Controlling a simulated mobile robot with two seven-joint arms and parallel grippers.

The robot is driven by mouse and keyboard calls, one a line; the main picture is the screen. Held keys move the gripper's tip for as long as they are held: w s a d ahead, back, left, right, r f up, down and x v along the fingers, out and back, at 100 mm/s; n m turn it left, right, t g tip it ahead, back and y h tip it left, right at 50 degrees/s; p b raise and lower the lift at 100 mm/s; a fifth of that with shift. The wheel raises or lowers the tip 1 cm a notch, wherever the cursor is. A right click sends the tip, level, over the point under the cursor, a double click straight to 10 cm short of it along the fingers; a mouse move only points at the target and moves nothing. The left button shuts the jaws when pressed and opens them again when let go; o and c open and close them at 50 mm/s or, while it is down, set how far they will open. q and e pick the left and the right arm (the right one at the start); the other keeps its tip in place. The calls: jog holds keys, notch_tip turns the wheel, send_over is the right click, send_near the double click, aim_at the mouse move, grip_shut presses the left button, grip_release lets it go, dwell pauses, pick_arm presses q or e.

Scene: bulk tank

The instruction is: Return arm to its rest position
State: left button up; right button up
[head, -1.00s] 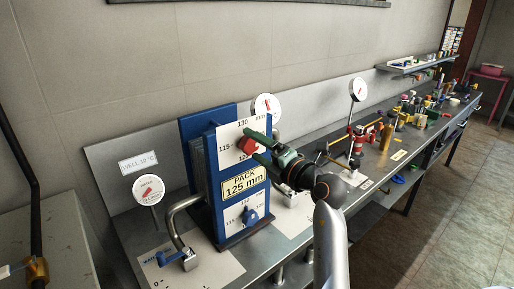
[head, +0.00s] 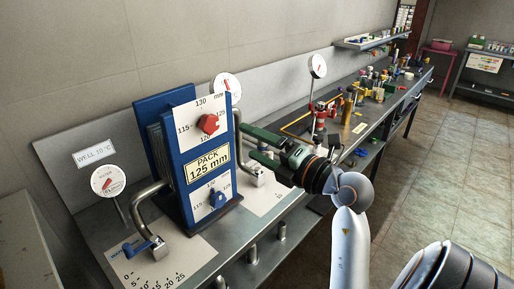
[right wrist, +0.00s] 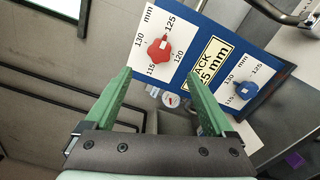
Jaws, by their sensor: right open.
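My right gripper (head: 246,143) has green fingers. It is open and empty, to the right of the blue plate unit (head: 172,140) and apart from it. The red knob (head: 208,124) sits on the upper white dial, which is marked in mm. The blue knob (head: 218,199) sits on the lower dial. A label (head: 207,164) between them reads "PACK 125 mm". The right wrist view shows the red knob (right wrist: 159,49) and the blue knob (right wrist: 242,92) beyond the open fingers (right wrist: 161,97), with nothing between the fingers. My left gripper is in neither view.
A blue lever (head: 137,248) and a round gauge (head: 106,182) stand left of the unit. Two more gauges, one behind the unit (head: 226,88) and one farther right (head: 318,66), rise from the bench. Several small items crowd the far bench. Open floor (head: 450,175) lies right.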

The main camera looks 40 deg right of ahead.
jog(key=shift+s, duration=0.2)
jog(key=shift+a, duration=0.1)
dwell(0.4)
jog(key=a+f+m+t+y, duration=0.2)
jog(key=a+t+y, duration=0.1)
jog(key=a+y, duration=0.55)
notch_tip(320, 180, down, 22)
jog(key=a+m+g+h, duration=0.2)
jog(key=m+g+h, duration=0.2)
jog(key=m+h, duration=0.8)
jog(key=s+a+f+m+g+y, duration=0.2)
jog(key=s+f, duration=0.4)
jog(key=f, duration=0.3)
jog(key=s+a+f+m+g+y, duration=0.2)
jog(key=s+a+f+m+g, duration=0.2)
jog(key=f, duration=0.6)
jog(key=s+a+g, duration=0.2)
jog(key=s, duration=0.1)
jog(key=shift+s+a+f+y, duration=0.15)
jog(key=shift+s+a+y, duration=0.05)
jog(key=shift+s+y, duration=0.15)
